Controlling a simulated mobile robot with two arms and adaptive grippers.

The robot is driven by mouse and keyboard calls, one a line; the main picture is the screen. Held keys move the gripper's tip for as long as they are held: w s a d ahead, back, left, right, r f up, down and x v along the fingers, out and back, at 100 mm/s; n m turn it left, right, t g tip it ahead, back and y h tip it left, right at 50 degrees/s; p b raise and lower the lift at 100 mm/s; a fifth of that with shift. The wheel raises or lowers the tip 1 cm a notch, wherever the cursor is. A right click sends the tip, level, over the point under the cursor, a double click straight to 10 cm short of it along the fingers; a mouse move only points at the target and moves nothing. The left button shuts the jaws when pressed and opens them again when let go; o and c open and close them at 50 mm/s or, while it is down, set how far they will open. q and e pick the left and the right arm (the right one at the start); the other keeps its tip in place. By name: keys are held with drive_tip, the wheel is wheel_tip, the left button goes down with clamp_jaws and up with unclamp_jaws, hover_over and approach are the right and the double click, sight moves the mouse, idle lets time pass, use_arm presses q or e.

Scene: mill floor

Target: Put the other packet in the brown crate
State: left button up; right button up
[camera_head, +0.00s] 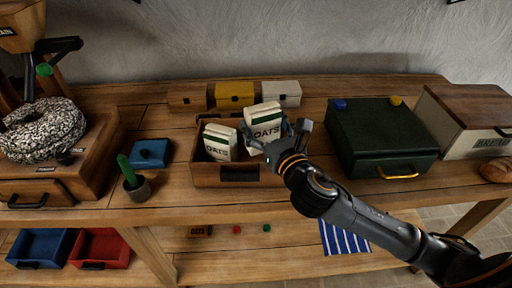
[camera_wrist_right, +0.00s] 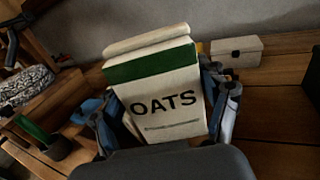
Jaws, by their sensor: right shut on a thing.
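The brown crate (camera_head: 238,175) stands in the middle of the bench. One white and green oats packet (camera_head: 219,143) is inside it at the left, leaning slightly. A second oats packet (camera_head: 264,124) is tilted over the crate's right part, and my right gripper (camera_head: 286,138) is shut on it. The held packet fills the middle of the right wrist view (camera_wrist_right: 160,95), with a finger on each side. Its lower end is hidden, so I cannot tell whether it touches the crate floor. My left gripper does not show in the head view.
Brown, yellow (camera_head: 234,94) and white small boxes stand behind the crate. A dark green box (camera_head: 380,140) stands close to the right, with a bread box (camera_head: 470,120) beyond.

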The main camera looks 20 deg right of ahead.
sight(263, 141)
drive_tip(key=shift+f, duration=0.9)
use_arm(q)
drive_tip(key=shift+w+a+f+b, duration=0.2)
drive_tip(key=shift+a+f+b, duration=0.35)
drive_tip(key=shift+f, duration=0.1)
use_arm(e)
drive_tip(key=shift+f, duration=1.85)
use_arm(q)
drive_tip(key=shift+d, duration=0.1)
